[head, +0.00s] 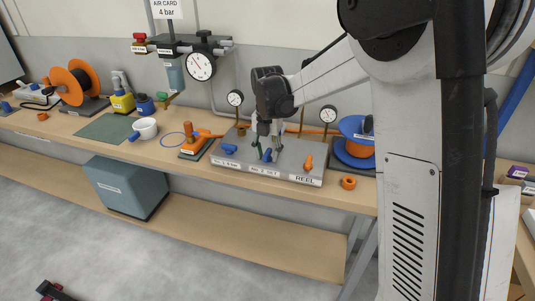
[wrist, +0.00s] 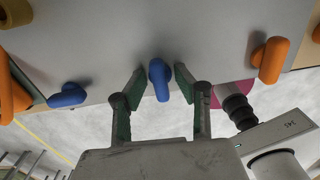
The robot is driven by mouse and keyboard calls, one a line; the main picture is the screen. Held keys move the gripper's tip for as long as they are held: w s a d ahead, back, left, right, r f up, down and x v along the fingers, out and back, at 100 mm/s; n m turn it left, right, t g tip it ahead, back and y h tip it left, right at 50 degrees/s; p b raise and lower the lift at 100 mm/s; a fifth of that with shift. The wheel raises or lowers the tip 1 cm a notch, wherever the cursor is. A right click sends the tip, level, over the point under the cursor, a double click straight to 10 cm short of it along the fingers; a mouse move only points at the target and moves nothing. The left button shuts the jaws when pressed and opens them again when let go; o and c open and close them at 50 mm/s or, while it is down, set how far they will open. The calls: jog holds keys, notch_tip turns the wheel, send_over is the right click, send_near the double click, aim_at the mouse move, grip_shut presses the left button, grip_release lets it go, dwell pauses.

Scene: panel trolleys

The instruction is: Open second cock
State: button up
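A grey panel block (head: 240,167) on the bench carries a row of cocks. The middle cock has a blue handle (head: 267,155); it also shows in the wrist view (wrist: 158,78), pointing down the picture. A left cock has a blue handle (head: 229,149) lying sideways (wrist: 68,95). The right cock has an orange handle (head: 308,162); it shows upper right in the wrist view (wrist: 270,58). My gripper (wrist: 159,82) is open, its green-padded fingers on either side of the middle blue handle with a gap on each side. In the head view my gripper (head: 266,146) is over the panel.
Pressure gauges (head: 235,98) stand behind the panel. A blue reel (head: 352,130) is to the right, and an orange ring (head: 348,182) lies at the bench front. An orange-handled device (head: 189,143) stands left of the panel.

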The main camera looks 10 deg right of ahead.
aim_at(268, 152)
jog(key=shift+r+p, duration=1.9)
jog(key=shift+r, duration=1.6)
jog(key=shift+s+r+m, duration=0.2)
jog(key=shift+m, duration=0.1)
jog(key=s+d+r+m+t, duration=0.3)
jog(key=s+r+m, duration=0.6)
jog(key=s+m, duration=0.55)
jog(key=s+d+f+m+t, duration=0.2)
jog(key=s+m+t, duration=0.2)
jog(key=s+m, duration=1)
jog(key=shift+s+d+m, duration=0.15)
jog(key=shift+s+m, duration=0.2)
jog(key=shift+s, duration=0.5)
